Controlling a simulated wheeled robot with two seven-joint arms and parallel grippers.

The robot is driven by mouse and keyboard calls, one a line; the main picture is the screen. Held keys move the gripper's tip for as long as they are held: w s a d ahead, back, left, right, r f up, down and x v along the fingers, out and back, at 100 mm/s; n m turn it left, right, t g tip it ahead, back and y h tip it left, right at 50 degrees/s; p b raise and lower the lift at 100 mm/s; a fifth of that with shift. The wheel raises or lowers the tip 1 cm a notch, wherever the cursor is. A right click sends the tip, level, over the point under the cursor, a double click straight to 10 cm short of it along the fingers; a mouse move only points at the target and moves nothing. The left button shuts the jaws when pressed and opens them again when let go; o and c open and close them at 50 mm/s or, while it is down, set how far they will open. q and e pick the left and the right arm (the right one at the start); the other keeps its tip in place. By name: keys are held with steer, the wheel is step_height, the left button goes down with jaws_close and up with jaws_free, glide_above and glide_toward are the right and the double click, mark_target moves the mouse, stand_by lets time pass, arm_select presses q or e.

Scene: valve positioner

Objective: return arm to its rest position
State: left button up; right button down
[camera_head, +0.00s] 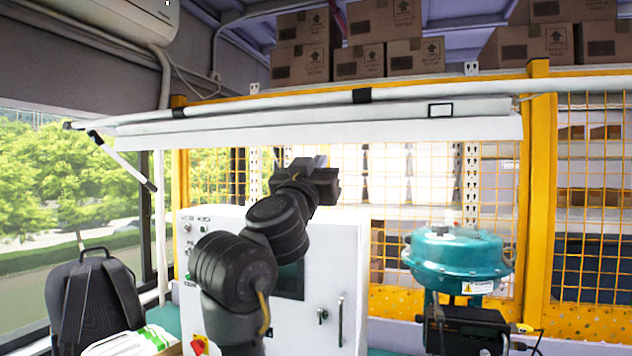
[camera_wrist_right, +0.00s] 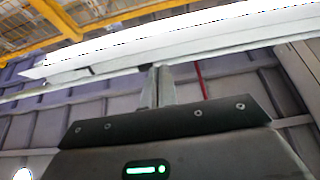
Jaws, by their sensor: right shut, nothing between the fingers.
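My right arm rises dark and jointed in the middle of the head view, in front of the white control cabinet (camera_head: 345,250). My right gripper (camera_head: 318,178) is at its upper end, raised above the cabinet's top and apart from the things around it. In the right wrist view the two grey fingers of this gripper (camera_wrist_right: 158,82) are together with nothing between them. My left gripper is not in view.
A teal valve actuator (camera_head: 458,258) stands right of the cabinet. A white overhead bar (camera_head: 320,130) and a yellow mesh fence (camera_head: 541,190) are behind the arm. A black backpack (camera_head: 98,305) is at lower left. Cardboard boxes (camera_head: 360,60) sit high at the back.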

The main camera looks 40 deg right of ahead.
steer(key=shift+v, duration=0.8)
